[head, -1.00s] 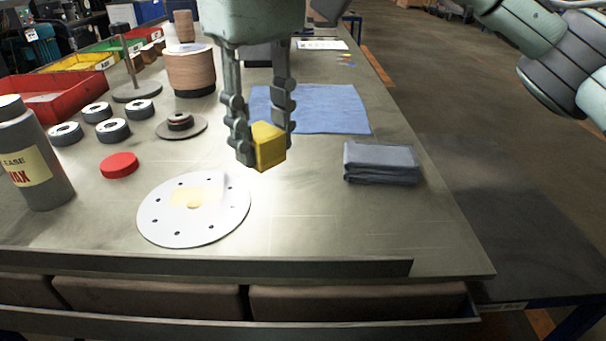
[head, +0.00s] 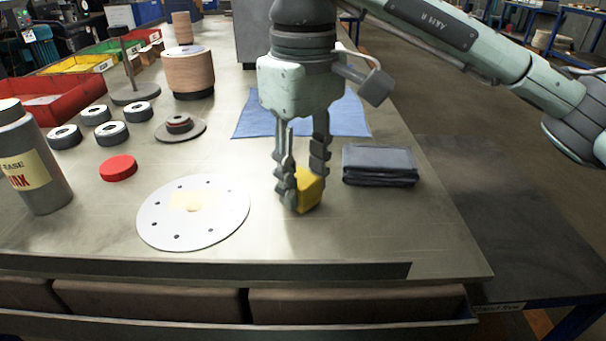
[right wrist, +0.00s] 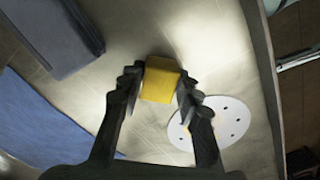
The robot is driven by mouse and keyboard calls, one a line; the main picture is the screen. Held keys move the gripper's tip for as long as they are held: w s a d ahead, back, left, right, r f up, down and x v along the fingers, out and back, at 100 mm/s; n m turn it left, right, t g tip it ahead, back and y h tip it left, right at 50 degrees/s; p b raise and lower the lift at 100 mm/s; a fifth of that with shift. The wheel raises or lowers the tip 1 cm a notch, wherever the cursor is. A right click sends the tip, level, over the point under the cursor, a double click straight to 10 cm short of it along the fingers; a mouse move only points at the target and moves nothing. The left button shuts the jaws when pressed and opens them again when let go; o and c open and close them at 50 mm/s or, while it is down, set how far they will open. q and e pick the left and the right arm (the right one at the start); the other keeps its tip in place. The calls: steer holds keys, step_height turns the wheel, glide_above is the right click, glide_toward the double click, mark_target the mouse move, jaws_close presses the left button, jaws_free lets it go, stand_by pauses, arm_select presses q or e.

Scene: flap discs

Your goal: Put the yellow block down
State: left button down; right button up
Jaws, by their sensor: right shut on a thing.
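The yellow block (head: 309,190) is between the fingers of my right gripper (head: 302,192), low over the bare tabletop, between the white disc and the folded grey cloth. I cannot tell whether it touches the table. In the right wrist view the block (right wrist: 160,80) sits between the two fingertips of the gripper (right wrist: 158,88), which is shut on it. The gripper's fingers hide part of the block in the head view. My left gripper is not in view.
A white disc with holes (head: 165,228) lies left of the block. A folded grey cloth (head: 380,164) lies to the right and a blue cloth (head: 250,117) behind. A red cap (head: 118,167) and a grey bottle (head: 38,165) are at the left. The table (head: 350,235) in front is clear.

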steer(key=shift+f, duration=0.15)
steer(key=o, duration=1)
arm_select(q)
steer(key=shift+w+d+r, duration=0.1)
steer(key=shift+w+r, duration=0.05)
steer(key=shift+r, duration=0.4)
